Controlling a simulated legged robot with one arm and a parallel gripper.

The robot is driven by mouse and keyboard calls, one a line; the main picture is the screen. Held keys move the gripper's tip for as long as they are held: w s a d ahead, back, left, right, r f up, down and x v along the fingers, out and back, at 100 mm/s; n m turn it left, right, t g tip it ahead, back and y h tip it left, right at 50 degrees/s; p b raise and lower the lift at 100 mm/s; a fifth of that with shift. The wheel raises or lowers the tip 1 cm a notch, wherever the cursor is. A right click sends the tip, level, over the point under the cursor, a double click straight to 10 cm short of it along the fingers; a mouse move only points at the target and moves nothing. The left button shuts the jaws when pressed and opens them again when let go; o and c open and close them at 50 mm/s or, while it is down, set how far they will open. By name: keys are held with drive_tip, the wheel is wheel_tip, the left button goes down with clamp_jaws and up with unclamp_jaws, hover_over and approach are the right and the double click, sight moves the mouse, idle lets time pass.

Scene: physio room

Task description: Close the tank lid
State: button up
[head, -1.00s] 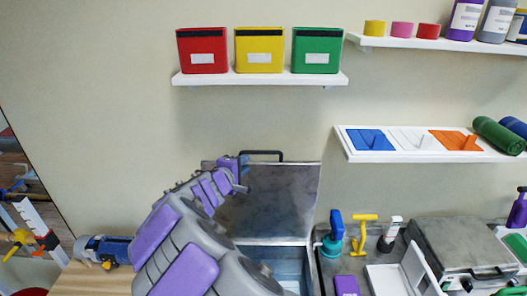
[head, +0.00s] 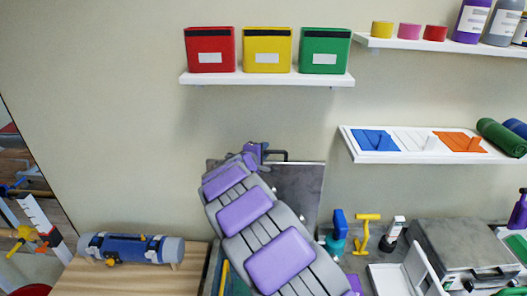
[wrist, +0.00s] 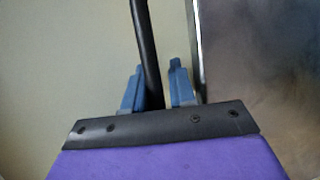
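The tank lid (head: 298,190) is a grey metal panel standing raised at the back of the tank, with a black bar handle (head: 280,153) on its top edge. My arm covers the lid's left part and most of the tank (head: 213,270). My gripper (head: 256,151) is at the left part of the handle. In the wrist view, the black handle (wrist: 146,45) runs between the two blue fingers of my gripper (wrist: 157,88). A gap shows between the handle and the right finger, so the gripper looks open around it. The lid panel (wrist: 260,70) fills the right side.
A blue-and-grey cylinder (head: 132,248) lies on the wooden top at left. Right of the tank stand a blue-teal bottle (head: 337,235), a yellow tool (head: 365,233) and a grey case (head: 465,250). A shelf (head: 265,79) with three bins is above.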

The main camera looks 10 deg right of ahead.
drive_tip(key=shift+d, duration=0.75)
drive_tip(key=shift+c, duration=2.1)
drive_tip(key=shift+a, duration=0.1)
clamp_jaws()
drive_tip(key=shift+s+a, duration=0.1)
